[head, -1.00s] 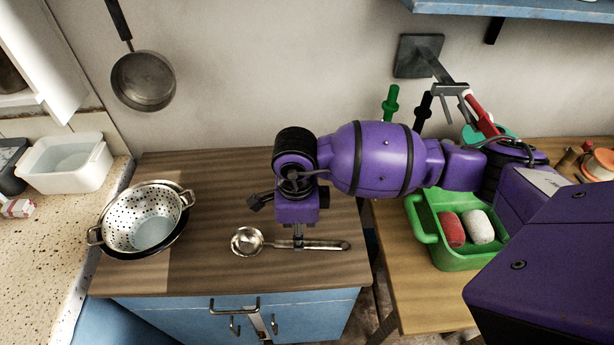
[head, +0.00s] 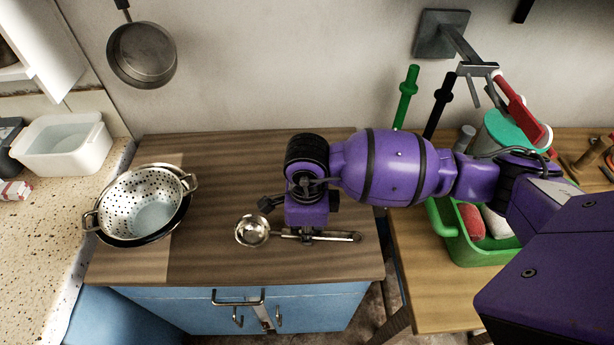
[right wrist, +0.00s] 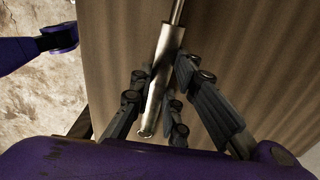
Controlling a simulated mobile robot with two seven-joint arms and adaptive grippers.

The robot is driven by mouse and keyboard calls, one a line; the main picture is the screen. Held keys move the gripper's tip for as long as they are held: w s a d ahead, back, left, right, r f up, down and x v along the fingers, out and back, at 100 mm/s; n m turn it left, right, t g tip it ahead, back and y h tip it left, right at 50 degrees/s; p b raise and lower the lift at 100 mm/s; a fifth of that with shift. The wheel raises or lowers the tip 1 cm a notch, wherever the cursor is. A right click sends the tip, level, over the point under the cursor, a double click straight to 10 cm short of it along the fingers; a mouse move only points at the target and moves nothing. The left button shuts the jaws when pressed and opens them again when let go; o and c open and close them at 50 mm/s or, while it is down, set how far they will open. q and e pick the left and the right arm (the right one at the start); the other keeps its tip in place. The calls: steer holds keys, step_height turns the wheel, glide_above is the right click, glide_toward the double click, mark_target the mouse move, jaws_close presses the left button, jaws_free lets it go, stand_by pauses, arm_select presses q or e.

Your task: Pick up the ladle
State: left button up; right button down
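The steel ladle (head: 252,231) lies on the brown wooden worktop (head: 225,180), with its round bowl to the left and its handle reaching right. My right gripper (head: 306,240) points down over the handle, just right of the bowl. In the right wrist view the ladle's handle (right wrist: 158,80) runs between the dark fingers of my right gripper (right wrist: 160,72). The fingers stand apart on either side of it, with narrow gaps visible. The ladle looks flat on the worktop. My left gripper is not in view.
A steel colander (head: 150,212) stands on the worktop's left. A pan (head: 142,55) hangs on the wall. A green basket (head: 455,245) stands on the lower table at right. A white tub (head: 62,150) is on the left counter. The worktop behind the ladle is clear.

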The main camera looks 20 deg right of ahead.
steer(key=shift+w+r, duration=0.1)
steer(key=shift+r, duration=0.05)
steer(key=shift+r+p, duration=0.3)
steer(key=shift+r, duration=0.2)
step_height(320, 180, up, 2)
steer(key=shift+w+r+p, duration=0.1)
steer(key=shift+r+p, duration=0.1)
steer(key=shift+p, duration=0.35)
arm_select(q)
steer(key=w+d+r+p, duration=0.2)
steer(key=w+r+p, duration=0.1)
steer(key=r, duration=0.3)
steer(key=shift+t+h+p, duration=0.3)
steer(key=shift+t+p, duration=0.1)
steer(key=shift+p, duration=0.35)
arm_select(e)
steer(key=s+d+r, duration=0.1)
steer(key=s+r, duration=0.3)
steer(key=s, duration=0.3)
steer(key=s+d+r, duration=0.2)
steer(key=s+r, duration=0.3)
steer(key=s, duration=0.2)
steer(key=shift+d+r, duration=0.15)
steer(key=shift+d, duration=0.1)
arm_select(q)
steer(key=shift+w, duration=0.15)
